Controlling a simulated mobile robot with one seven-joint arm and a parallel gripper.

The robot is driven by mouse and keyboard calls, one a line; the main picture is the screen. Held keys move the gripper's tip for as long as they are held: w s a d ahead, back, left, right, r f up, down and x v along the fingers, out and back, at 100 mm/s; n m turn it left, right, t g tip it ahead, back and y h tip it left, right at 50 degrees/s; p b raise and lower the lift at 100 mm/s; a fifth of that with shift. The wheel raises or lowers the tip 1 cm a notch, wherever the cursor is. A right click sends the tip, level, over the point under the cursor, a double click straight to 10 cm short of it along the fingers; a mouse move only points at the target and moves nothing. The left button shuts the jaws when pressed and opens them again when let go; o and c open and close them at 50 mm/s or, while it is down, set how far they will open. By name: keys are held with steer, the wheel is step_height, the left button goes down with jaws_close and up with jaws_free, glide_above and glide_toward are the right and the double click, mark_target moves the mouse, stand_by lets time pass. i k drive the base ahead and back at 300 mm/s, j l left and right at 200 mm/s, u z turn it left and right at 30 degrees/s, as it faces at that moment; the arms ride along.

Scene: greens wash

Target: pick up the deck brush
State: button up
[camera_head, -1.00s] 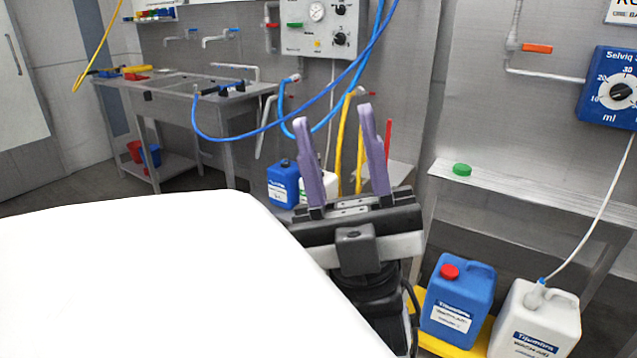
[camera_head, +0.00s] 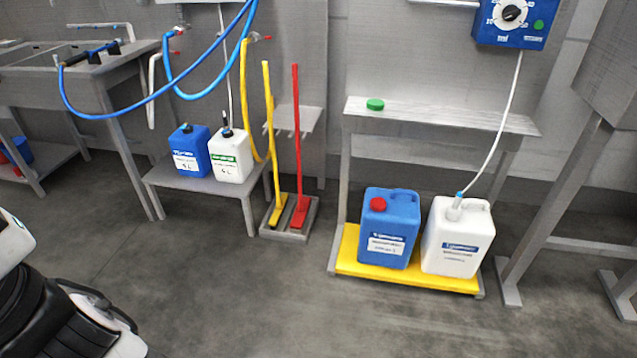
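Two long-handled floor tools stand upright side by side in a shallow grey floor tray (camera_head: 286,236) near the back wall. One is a yellow-handled tool (camera_head: 272,140); the other is a red-handled tool (camera_head: 298,150), to its right. Each has a head of its own colour at the bottom. At this size I cannot tell which one is the deck brush. A small rack shelf stands behind the handles. My gripper is out of the picture; only dark and white parts of my arm show at the lower left.
Left of the tools is a low table (camera_head: 165,178) with a blue and a white canister. The floor in front is clear.

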mark_target(299, 220)
steer(key=u, duration=0.15)
steer(key=i+j+z, duration=0.1)
steer(key=i, duration=0.35)
steer(key=i+j, duration=0.2)
steer(key=i, duration=0.2)
steer(key=i+j+z, duration=0.15)
steer(key=i, duration=0.3)
steer(key=i+j, duration=0.3)
steer(key=i+l+z, duration=0.05)
steer(key=i, duration=0.05)
